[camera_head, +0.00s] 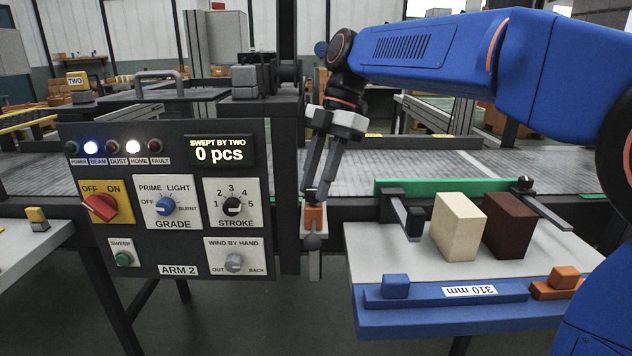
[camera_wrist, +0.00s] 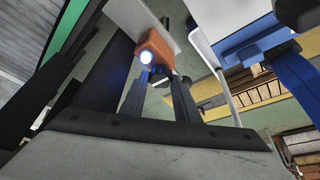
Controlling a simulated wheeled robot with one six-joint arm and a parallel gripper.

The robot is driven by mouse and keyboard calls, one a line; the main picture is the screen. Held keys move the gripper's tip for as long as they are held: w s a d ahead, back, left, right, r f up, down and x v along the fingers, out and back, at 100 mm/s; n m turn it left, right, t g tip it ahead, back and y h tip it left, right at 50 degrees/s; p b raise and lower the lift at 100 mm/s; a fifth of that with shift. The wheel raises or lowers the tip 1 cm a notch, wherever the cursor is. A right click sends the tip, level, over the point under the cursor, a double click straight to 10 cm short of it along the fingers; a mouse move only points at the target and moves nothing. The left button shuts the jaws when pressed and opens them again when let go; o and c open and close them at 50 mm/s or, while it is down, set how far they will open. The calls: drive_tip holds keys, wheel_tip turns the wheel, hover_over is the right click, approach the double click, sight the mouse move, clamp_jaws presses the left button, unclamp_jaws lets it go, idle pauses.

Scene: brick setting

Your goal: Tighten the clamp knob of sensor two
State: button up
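A small orange sensor block (camera_head: 315,218) sits at the conveyor's near edge, just right of the control panel. A dark round knob (camera_head: 312,242) shows under it, with a thin grey rod below. My gripper (camera_head: 316,193) points down just above the orange block, its fingers apart. In the wrist view the orange block (camera_wrist: 155,48) has a bright bluish-white light on its face. My fingertips (camera_wrist: 162,77) stand just short of it, with a small dark part between them. I cannot tell whether they touch it. No number is readable on this block.
The control panel (camera_head: 165,250) stands close left of my gripper. A blue-edged table (camera_head: 400,262) at the right holds a cream brick (camera_head: 458,226) and a dark brown brick (camera_head: 509,226). The conveyor belt (camera_head: 395,165) looks empty.

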drive_tip(key=shift+m, duration=0.3)
drive_tip(key=shift+c, duration=0.4)
drive_tip(key=m+t, duration=0.1)
drive_tip(key=m, duration=0.1)
drive_tip(key=shift+s+m+y, duration=0.15)
drive_tip(key=shift+m+y, duration=0.25)
drive_tip(key=m+t, duration=0.1)
drive_tip(key=m, duration=0.2)
drive_tip(key=shift+s+d+m, duration=0.1)
drive_tip(key=shift+m, duration=0.2)
drive_tip(key=m+t, duration=0.1)
drive_tip(key=m, duration=0.2)
drive_tip(key=m+t, duration=0.1)
drive_tip(key=m, duration=0.2)
drive_tip(key=shift+s+t, duration=0.2)
drive_tip(key=shift+t, duration=0.2)
drive_tip(key=m, duration=0.2)
drive_tip(key=m+t+h, duration=0.1)
drive_tip(key=m, duration=0.2)
drive_tip(key=shift+s+a+m+t, duration=0.15)
drive_tip(key=shift+a+m+t, duration=0.05)
drive_tip(key=shift+m+t, duration=0.1)
drive_tip(key=shift+a+m+t+h, duration=0.15)
drive_tip(key=shift+m+h, duration=0.3)
drive_tip(key=shift+m, duration=0.5)
drive_tip(key=shift+d+m+t+h, duration=0.1)
drive_tip(key=shift+m+t+h, duration=0.25)
drive_tip(key=shift+m, duration=0.6)
